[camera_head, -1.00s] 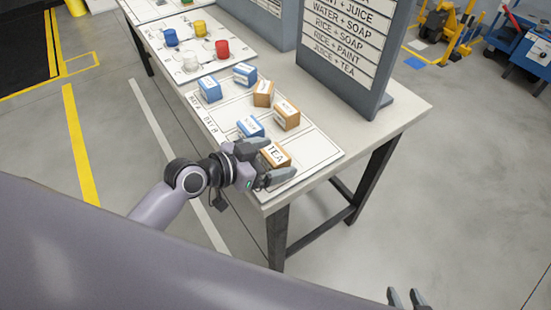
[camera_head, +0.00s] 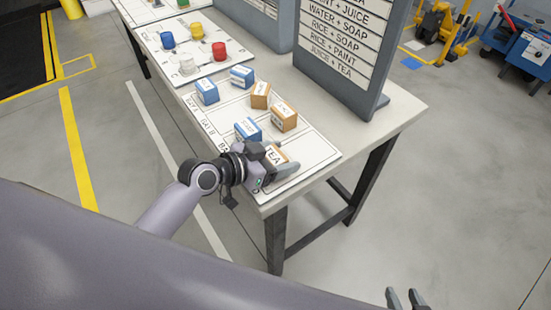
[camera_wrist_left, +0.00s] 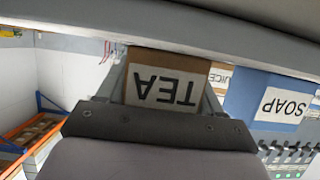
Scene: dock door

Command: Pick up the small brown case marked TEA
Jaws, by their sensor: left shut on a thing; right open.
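The small brown case marked TEA (camera_head: 274,155) is at the near end of the white marked mat (camera_head: 314,150) on the table. My left gripper (camera_head: 279,161) is shut on it, with its fingers on either side of the case. In the left wrist view the TEA case (camera_wrist_left: 166,85) sits between the fingers, its label upside down. I cannot tell whether the case touches the mat. My right gripper (camera_head: 407,299) is open and empty at the bottom edge of the head view, away from the table.
A blue SOAP case (camera_head: 247,129) stands close behind the held case. Two other brown cases, one of them here (camera_head: 284,117), and two more blue cases (camera_head: 207,91) stand farther back. A grey sign board (camera_head: 345,55) rises at the table's right side. Coloured pots (camera_head: 219,51) stand at the back.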

